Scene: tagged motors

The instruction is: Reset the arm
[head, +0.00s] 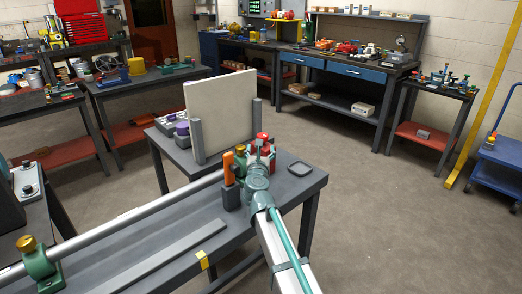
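My arm (283,248) reaches from the bottom edge up to the near grey table. Its teal-grey end part stands over the table's right part. My gripper (261,152) appears to be at the far end of it, among red and green items. Its fingers are too small and too crowded to tell whether they are open or shut, or whether they hold anything. No motor can be told for certain at this size.
The near table (178,222) bears an orange-handled tool (229,168), a dark square tray (300,168) and a pale upright panel (222,112) between grey posts. A silver pipe (130,217) runs along the left. Loaded benches line the back; open floor (375,225) lies right.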

